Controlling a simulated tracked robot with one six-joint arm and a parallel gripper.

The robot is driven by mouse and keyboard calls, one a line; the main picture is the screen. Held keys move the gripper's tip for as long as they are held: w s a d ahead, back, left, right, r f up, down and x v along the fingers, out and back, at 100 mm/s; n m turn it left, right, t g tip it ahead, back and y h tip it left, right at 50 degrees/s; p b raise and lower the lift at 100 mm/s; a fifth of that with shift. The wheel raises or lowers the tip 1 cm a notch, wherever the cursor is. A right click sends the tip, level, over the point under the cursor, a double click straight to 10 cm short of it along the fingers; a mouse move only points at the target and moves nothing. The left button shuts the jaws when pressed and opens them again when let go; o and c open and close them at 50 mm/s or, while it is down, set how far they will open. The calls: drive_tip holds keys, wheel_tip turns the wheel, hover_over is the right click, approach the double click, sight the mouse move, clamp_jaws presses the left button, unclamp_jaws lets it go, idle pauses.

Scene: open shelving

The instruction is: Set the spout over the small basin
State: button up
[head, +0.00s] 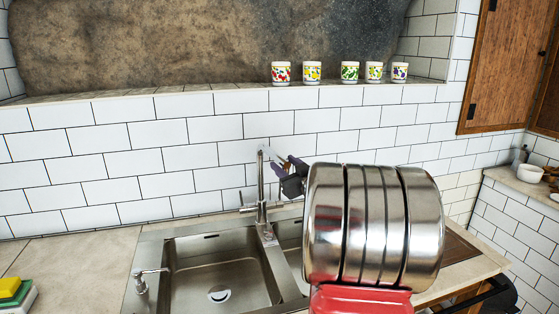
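The chrome tap (262,212) stands behind the sink, near the divider between the two basins. Its tall spout (261,172) rises upright and bends over at the top; the bend's exact direction and the outlet are hard to make out. The small basin (289,236) is on the right, mostly hidden behind my steel arm. The large basin (215,270) is on the left and empty, with a drain. My dark gripper (280,167) is just right of the spout's upper part, its fingers pointing toward it. I cannot tell whether they touch it or how far apart they are.
A short chrome fitting (147,277) stands at the sink's left. Stacked sponges (15,292) lie at lower left. Several patterned cups (312,73) line the ledge above. The tiled wall (110,165) is close behind the tap. The left counter (70,262) is mostly clear.

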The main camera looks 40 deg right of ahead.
sight(278, 159)
drive_tip(key=shift+x, duration=2.45)
drive_tip(key=shift+c, duration=0.3)
clamp_jaws()
drive_tip(key=shift+d, duration=0.15)
